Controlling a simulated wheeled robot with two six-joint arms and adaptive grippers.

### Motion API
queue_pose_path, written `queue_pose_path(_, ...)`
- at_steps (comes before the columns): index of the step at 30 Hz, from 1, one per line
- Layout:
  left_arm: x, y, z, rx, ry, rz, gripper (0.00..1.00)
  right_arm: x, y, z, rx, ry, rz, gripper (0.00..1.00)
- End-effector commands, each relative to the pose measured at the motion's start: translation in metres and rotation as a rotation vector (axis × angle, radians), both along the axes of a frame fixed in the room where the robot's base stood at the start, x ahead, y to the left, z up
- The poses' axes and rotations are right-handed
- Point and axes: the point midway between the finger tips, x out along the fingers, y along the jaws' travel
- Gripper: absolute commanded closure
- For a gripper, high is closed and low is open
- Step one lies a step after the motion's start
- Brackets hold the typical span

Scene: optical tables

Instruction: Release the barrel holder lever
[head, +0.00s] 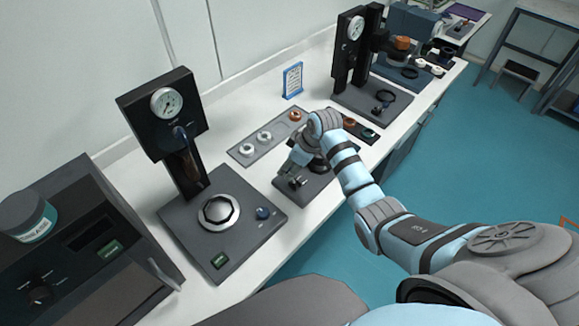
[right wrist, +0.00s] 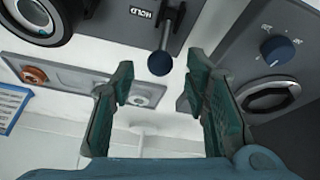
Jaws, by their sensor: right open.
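The barrel holder (head: 312,190) is a dark grey base on the white bench in the head view, partly hidden by my right gripper. In the right wrist view its panel (right wrist: 112,22) carries a HOLD label. The lever (right wrist: 160,60) ends in a dark blue ball knob and points toward my gripper. My right gripper (head: 293,170) is over the holder in the head view. In the right wrist view it (right wrist: 162,85) is open and empty, with the knob just beyond and between the fingertips, apart from both. My left gripper is not in view.
A gauge press (head: 163,125) with a round knob on its base stands left of the holder. A grey strip (head: 240,152) with rings lies behind it. Another gauge stand (head: 347,60) is at the back right. A dark box (head: 80,240) stands at the left.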

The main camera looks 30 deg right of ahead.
Motion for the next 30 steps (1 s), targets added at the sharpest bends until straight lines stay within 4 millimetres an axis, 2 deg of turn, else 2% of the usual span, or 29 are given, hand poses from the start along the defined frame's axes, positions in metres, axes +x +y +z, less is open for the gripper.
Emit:
queue_pose_path(5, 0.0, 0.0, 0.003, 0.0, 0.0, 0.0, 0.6, 0.006, 0.003, -0.016, 0.0, 0.001, -0.001, 0.58)
queue_pose_path(12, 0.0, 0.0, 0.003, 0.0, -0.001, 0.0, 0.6, 0.007, 0.003, -0.018, -0.001, -0.001, -0.001, 0.58)
queue_pose_path(13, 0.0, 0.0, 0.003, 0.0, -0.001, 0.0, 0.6, 0.007, 0.003, -0.018, -0.001, -0.001, -0.001, 0.59)
queue_pose_path(21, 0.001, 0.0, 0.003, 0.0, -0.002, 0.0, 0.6, 0.007, 0.003, -0.018, -0.001, -0.001, 0.0, 1.0)
queue_pose_path(30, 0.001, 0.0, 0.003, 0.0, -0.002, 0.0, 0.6, 0.005, 0.003, -0.018, 0.008, -0.022, 0.0, 1.0)
